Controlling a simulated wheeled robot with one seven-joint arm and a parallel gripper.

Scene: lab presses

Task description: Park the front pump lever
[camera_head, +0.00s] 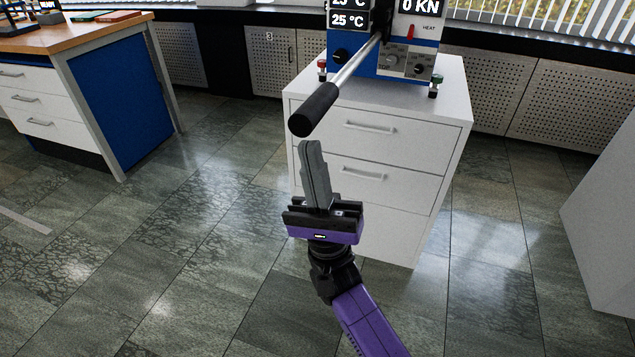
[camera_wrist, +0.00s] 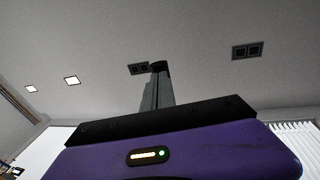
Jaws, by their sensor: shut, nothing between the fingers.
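The front pump lever (camera_head: 341,84) is a metal rod with a thick black grip (camera_head: 314,109). It sticks out from the press (camera_head: 386,66) toward me and slopes down to the left, its grip end past the cabinet's front edge. My gripper (camera_head: 311,146) is shut and empty, fingers pointing up, just below the grip's end in the head view. Whether the fingertips touch the grip, I cannot tell. In the wrist view my gripper's fingers (camera_wrist: 158,80) point up at the ceiling, with a small dark round shape at their tips, perhaps the grip's end.
The press stands on a white drawer cabinet (camera_head: 450,100). It has a red lever (camera_head: 410,31), knobs and displays. A wooden-topped bench (camera_head: 120,25) with a blue side stands at the left. A white cabinet (camera_head: 605,215) is at the right edge. The tiled floor between is clear.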

